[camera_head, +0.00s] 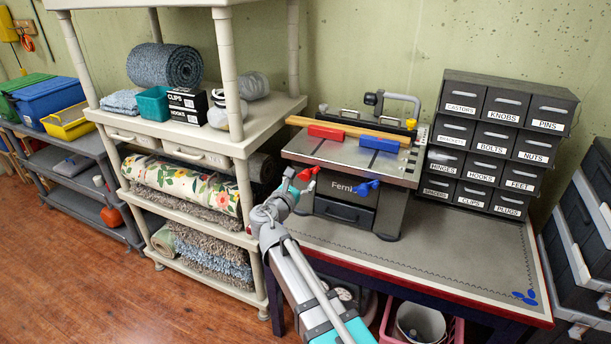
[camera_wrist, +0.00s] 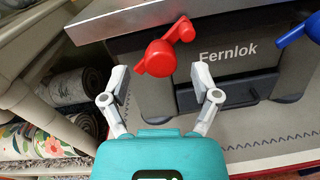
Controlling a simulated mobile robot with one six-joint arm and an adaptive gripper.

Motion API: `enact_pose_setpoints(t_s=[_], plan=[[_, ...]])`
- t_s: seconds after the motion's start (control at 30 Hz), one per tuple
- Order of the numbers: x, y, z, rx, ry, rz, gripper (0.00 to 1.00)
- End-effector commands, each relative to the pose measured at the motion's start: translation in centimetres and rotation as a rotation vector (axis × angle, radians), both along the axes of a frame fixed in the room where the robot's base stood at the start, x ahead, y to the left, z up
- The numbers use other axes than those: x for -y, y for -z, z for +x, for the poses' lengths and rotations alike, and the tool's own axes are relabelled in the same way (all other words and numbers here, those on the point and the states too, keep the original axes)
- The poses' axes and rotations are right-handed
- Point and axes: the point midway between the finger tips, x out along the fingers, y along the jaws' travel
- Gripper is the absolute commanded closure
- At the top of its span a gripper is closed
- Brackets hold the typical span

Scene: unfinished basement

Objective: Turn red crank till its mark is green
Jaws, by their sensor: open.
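The red crank (camera_head: 306,175) sits at the left of the front face of a grey bench machine marked "Fernlok" (camera_head: 345,212). In the wrist view the red crank (camera_wrist: 158,58) has a round hub at lower left and a knob at upper right. My gripper (camera_wrist: 160,82) is open and empty, its two fingers spread on either side below the crank, apart from it in the picture. In the head view my gripper (camera_head: 290,186) is just left of and below the crank. I cannot make out any coloured mark for the crank.
A blue crank (camera_head: 367,187) is on the same front, to the right. Red (camera_head: 326,132) and blue (camera_head: 379,143) blocks lie on top by a wooden strip. A labelled drawer cabinet (camera_head: 495,140) stands right; a cream shelf (camera_head: 245,145) stands close left. The bench front (camera_head: 450,245) is clear.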

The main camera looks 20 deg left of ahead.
Motion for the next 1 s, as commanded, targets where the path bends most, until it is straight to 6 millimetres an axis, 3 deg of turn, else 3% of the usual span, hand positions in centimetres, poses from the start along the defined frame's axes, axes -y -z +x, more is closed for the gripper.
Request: enact_pose_setpoints(t_s=[0.1, 0.3, 0.7, 1.0], plan=[[0.1, 0.0, 1.6, 0.000, 0.002, 0.000, 0.21], [0.3, 0.0, 3.0, 0.000, 0.001, 0.000, 0.21], [0.5, 0.0, 3.3, 0.000, 0.001, 0.000, 0.23], [0.5, 0.0, 3.3, 0.000, 0.001, 0.000, 0.78]])
